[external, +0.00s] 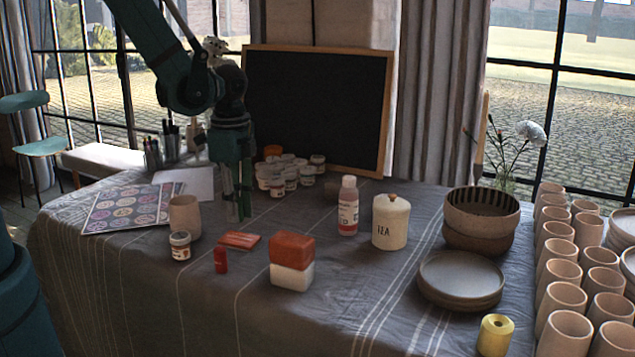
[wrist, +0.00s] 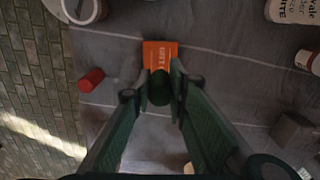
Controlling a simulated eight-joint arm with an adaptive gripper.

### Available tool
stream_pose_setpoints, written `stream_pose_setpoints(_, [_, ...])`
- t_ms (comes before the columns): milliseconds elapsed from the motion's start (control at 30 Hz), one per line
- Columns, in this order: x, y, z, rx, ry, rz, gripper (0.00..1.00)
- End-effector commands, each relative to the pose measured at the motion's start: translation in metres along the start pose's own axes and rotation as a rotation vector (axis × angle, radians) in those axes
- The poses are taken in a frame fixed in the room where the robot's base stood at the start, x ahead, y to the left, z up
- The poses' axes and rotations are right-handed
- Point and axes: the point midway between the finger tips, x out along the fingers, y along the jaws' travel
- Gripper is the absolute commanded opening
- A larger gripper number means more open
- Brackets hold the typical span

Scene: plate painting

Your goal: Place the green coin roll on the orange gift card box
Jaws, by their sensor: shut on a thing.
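The orange gift card box (external: 239,240) lies flat on the grey cloth in the external view, and it shows just beyond my fingertips in the wrist view (wrist: 160,50). My gripper (external: 238,214) points down above the table, behind the box in the external view. In the wrist view my gripper (wrist: 160,82) is shut on the green coin roll (wrist: 160,90), whose dark round end shows between the fingers. The roll looks apart from the box, but its height is hard to tell. In the external view the roll cannot be made out against my green fingers.
A clay cup (external: 185,216) stands left of my gripper, with paint jars (external: 284,180) behind. Cloth in front is clear.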

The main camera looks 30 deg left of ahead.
Motion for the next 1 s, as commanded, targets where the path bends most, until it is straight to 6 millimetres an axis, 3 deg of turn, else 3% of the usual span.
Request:
stream_pose_setpoints(467, [0.006, 0.0, 0.0, 0.0, 0.0, 0.0, 0.01])
stream_pose_setpoints(1000, [0.045, 0.0, 0.0, 0.0, 0.0, 0.0, 0.01])
